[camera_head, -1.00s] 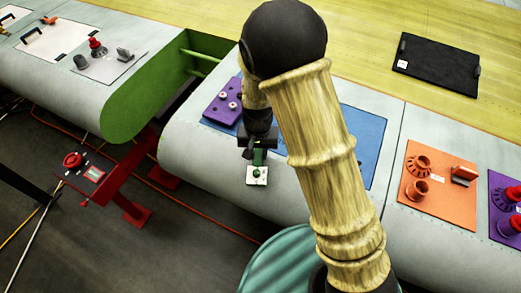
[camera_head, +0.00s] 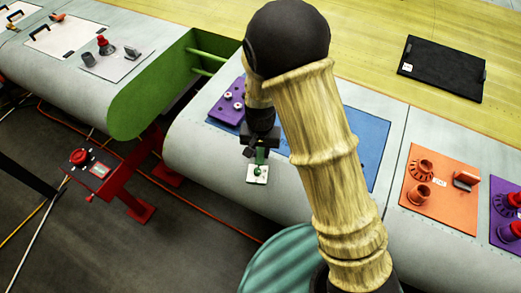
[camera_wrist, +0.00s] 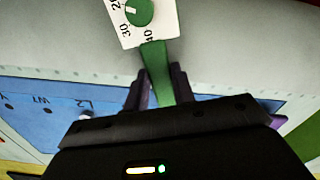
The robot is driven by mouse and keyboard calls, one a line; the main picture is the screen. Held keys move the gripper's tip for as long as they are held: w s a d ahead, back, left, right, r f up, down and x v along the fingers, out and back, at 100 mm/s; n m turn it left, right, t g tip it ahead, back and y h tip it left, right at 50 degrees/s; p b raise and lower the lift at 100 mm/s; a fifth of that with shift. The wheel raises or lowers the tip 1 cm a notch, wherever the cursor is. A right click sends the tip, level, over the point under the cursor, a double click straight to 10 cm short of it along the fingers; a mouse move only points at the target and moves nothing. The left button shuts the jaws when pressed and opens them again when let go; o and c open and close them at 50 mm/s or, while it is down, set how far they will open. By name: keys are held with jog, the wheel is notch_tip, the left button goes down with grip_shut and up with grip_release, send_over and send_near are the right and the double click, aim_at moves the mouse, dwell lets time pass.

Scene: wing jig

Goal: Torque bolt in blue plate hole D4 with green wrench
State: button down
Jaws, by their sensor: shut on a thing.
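My gripper (camera_head: 262,145) is shut on the green wrench (camera_head: 260,158), just above the front part of the wing surface. In the wrist view the wrench's green shaft (camera_wrist: 157,70) runs between my two fingers (camera_wrist: 158,92). Its white dial plate with a green knob (camera_wrist: 139,12) and printed numbers shows at the top. The blue plate (camera_head: 365,140) lies on the wing behind my arm, which hides much of it. In the wrist view the blue plate (camera_wrist: 40,125) shows small holes and printed labels, one like L2. I cannot make out hole D4 or its bolt.
A purple plate (camera_head: 228,103) with pegs lies left of my gripper. An orange plate (camera_head: 440,185) with orange fittings lies at right, with another purple plate (camera_head: 505,205) beyond. A black panel (camera_head: 442,69) lies at the back. A red stand (camera_head: 110,175) is on the floor at left.

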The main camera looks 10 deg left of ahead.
jog(key=shift+r+p, duration=2.4)
jog(key=shift+r, duration=0.75)
jog(key=shift+f, duration=0.1)
